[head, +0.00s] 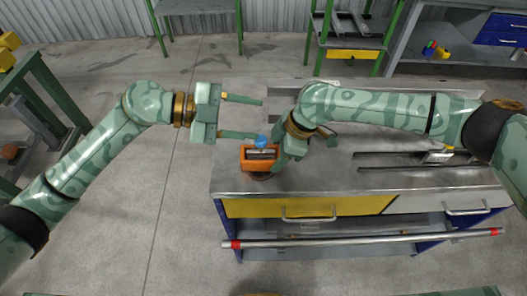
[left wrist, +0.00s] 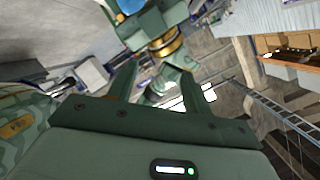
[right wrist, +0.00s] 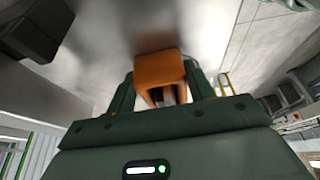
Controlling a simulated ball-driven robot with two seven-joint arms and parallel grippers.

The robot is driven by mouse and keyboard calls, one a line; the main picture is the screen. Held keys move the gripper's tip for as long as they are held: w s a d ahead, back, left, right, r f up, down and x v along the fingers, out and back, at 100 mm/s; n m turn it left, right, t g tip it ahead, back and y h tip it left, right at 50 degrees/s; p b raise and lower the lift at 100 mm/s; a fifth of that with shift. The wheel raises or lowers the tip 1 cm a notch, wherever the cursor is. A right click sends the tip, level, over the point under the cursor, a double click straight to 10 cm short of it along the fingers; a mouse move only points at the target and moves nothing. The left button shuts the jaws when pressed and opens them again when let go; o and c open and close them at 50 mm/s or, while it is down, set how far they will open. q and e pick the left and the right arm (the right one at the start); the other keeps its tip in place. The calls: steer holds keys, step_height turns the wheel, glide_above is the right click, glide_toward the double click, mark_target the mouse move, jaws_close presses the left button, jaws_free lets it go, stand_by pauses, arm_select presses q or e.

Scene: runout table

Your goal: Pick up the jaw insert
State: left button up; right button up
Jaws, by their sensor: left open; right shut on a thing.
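An orange U-shaped block (head: 258,164) with a grey piece in its middle is at the left end of the metal table; it may be the jaw insert, but I cannot tell for sure. It also shows in the right wrist view (right wrist: 160,70). A blue rounded part (head: 262,141) shows at its top. My right gripper (head: 277,157) is shut on the orange block, with a finger on each side of it. I cannot tell whether the block touches the table. My left gripper (head: 260,119) is open and empty, its fingers pointing right, just behind the block.
The metal table (head: 320,183) has long dark rails (head: 400,168) at the right. A yellow drawer front (head: 265,208) is below its front edge, and a red-ended rod (head: 360,239) lies lower down. A green-framed bench (head: 35,105) stands at the left. Floor between is clear.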

arm_select(q)
steer(key=s+d+r+m+t+h, duration=0.1)
steer(key=d+r+m+t+h, duration=0.15)
steer(key=m, duration=0.25)
steer(key=m+t+y, duration=0.9)
steer(key=m+y, duration=0.1)
steer(key=y, duration=0.1)
glide_toward(263, 150)
step_height(263, 150, up, 4)
steer(key=shift+g, duration=0.35)
steer(key=x, duration=0.7)
steer(key=shift+s+f, duration=0.25)
steer(key=x, duration=0.4)
steer(key=shift+w+a+f, duration=0.25)
steer(key=shift+a+f, duration=0.05)
steer(key=shift+f, duration=0.15)
steer(key=shift+w+d+f, duration=0.2)
steer(key=shift+w, duration=0.15)
steer(key=shift+r, duration=0.1)
jaws_close()
